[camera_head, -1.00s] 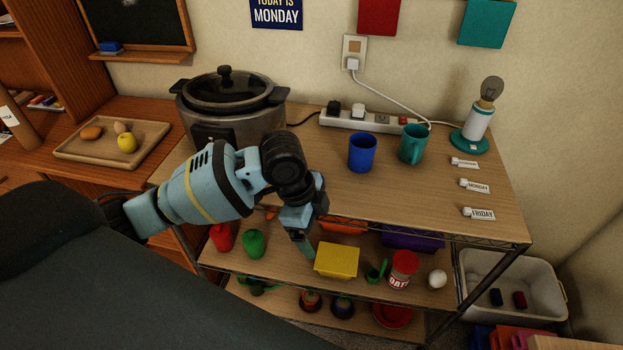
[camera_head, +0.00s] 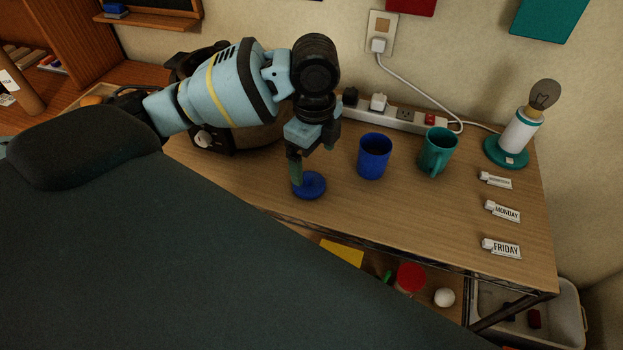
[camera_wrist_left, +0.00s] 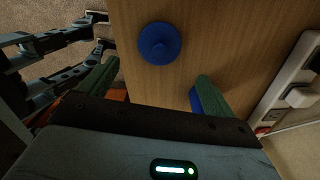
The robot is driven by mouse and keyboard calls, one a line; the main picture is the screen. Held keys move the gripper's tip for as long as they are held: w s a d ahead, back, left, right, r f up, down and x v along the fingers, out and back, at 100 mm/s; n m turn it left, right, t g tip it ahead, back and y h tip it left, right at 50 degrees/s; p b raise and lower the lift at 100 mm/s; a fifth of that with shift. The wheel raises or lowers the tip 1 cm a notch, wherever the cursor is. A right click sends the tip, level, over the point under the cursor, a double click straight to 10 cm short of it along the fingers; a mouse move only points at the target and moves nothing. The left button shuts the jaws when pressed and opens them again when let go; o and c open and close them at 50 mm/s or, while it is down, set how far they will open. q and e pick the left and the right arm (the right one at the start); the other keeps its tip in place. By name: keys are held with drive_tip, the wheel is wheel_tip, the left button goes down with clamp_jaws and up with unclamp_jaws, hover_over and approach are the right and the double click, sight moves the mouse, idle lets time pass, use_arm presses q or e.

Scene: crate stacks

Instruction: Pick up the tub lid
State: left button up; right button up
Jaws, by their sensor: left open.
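The tub lid appears to be the blue round disc (camera_head: 310,187) with a small knob, lying flat on the wooden tabletop near its front edge. In the left wrist view the blue lid (camera_wrist_left: 159,43) lies just beyond the fingertips. My left gripper (camera_head: 312,163) points down over the lid, open, with one finger overlapping the lid in the head view. In the left wrist view the two green fingers (camera_wrist_left: 157,70) are spread apart with nothing between them. I cannot tell the exact height above the lid. My right gripper does not show.
A blue mug (camera_head: 374,157) and a teal mug (camera_head: 437,152) stand right of the lid. A power strip (camera_head: 400,117) runs along the back. A lamp (camera_head: 520,130) and label tags stand at the right. A pot (camera_head: 205,140) is behind my left arm.

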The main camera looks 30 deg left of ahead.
sight(310, 176)
use_arm(q)
drive_tip(key=shift+f, duration=1.25)
drive_tip(key=shift+s+a+f, duration=0.1)
drive_tip(key=shift+a+f, duration=0.1)
drive_tip(key=shift+f, duration=1.1)
drive_tip(key=shift+a+f, duration=0.15)
drive_tip(key=shift+f, duration=1.1)
drive_tip(key=shift+c, duration=0.4)
drive_tip(key=c, duration=1)
